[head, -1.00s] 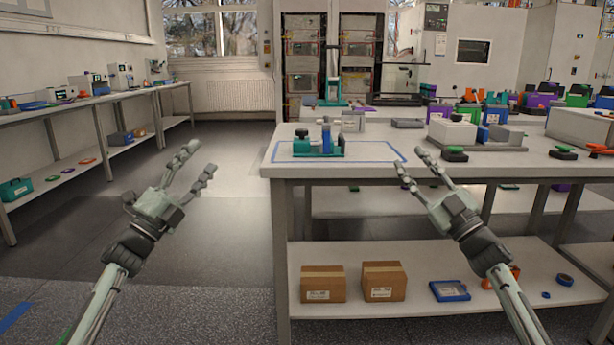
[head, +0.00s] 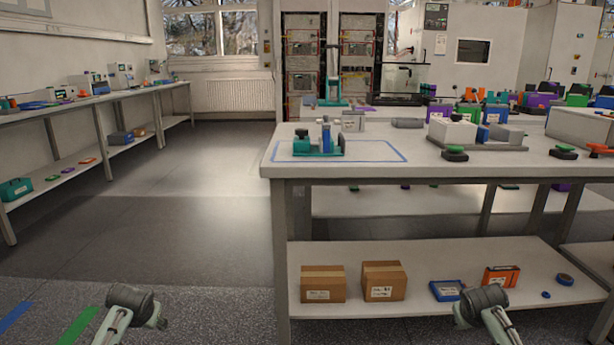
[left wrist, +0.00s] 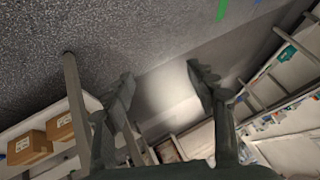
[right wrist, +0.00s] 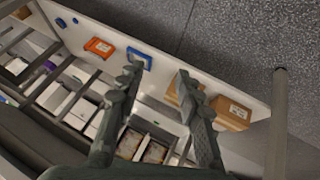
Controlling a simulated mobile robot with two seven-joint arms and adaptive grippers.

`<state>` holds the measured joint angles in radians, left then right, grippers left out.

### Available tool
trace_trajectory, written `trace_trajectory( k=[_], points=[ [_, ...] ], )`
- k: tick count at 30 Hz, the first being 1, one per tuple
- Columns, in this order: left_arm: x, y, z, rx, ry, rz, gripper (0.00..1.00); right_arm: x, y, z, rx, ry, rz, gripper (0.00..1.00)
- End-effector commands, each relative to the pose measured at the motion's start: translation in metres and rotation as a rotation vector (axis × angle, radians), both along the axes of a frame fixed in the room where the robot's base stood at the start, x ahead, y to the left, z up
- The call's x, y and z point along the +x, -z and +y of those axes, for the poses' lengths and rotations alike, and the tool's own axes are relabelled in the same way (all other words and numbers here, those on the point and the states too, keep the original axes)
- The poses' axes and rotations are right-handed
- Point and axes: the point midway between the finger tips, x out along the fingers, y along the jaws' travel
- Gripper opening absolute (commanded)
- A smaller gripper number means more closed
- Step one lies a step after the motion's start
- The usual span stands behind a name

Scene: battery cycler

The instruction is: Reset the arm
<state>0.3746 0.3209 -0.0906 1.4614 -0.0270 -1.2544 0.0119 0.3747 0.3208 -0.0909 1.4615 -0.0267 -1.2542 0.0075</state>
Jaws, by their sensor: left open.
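My left gripper (left wrist: 163,85) shows in the left wrist view with its two fingers spread apart and nothing between them. My right gripper (right wrist: 164,85) shows in the right wrist view, also with fingers apart and empty. In the head view only parts of my two arms show at the bottom edge, one at lower left and one at lower right. The gripper fingers are out of sight there. Both grippers are clear of the table and touch nothing visible.
The workbench (head: 430,173) holds a teal and blue fixture (head: 318,146) inside a blue outlined rectangle. Its lower shelf (head: 400,306) carries two cardboard boxes (head: 323,284), a blue tray (head: 446,291) and an orange case (head: 500,276). The floor (head: 190,225) at left is open.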

Motion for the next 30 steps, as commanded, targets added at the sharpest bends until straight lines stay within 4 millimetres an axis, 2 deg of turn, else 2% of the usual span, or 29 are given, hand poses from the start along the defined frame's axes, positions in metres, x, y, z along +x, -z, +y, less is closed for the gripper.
trace_trajectory(
  k=[1,5,8,10,12,15,18,22,30],
  points=[
    [-0.019,0.019,-0.009,-0.008,0.011,0.023,0.57,-0.019,0.019,0.009,0.008,-0.011,0.023,0.35],
    [-0.072,0.062,-0.033,-0.033,0.04,0.078,0.57,-0.072,0.062,0.033,0.035,-0.037,0.077,0.35],
    [-0.128,0.097,-0.055,-0.062,0.06,0.13,0.57,-0.128,0.097,0.054,0.063,-0.057,0.129,0.35],
    [-0.174,0.118,-0.07,-0.085,0.072,0.17,0.57,-0.174,0.118,0.07,0.087,-0.068,0.17,0.35],
    [-0.219,0.133,-0.084,-0.11,0.08,0.208,0.57,-0.219,0.133,0.084,0.111,-0.076,0.208,0.35],
    [-0.276,0.146,-0.1,-0.14,0.084,0.255,0.57,-0.276,0.146,0.1,0.142,-0.08,0.255,0.35],
    [-0.317,0.15,-0.11,-0.162,0.084,0.289,0.57,-0.317,0.15,0.11,0.163,-0.08,0.288,0.35],
    [-0.345,0.151,-0.116,-0.176,0.082,0.311,0.57,-0.345,0.151,0.116,0.177,-0.078,0.311,0.35],
    [-0.35,0.151,-0.118,-0.179,0.082,0.316,0.57,-0.35,0.151,0.117,0.18,-0.077,0.316,0.35]
  ],
)
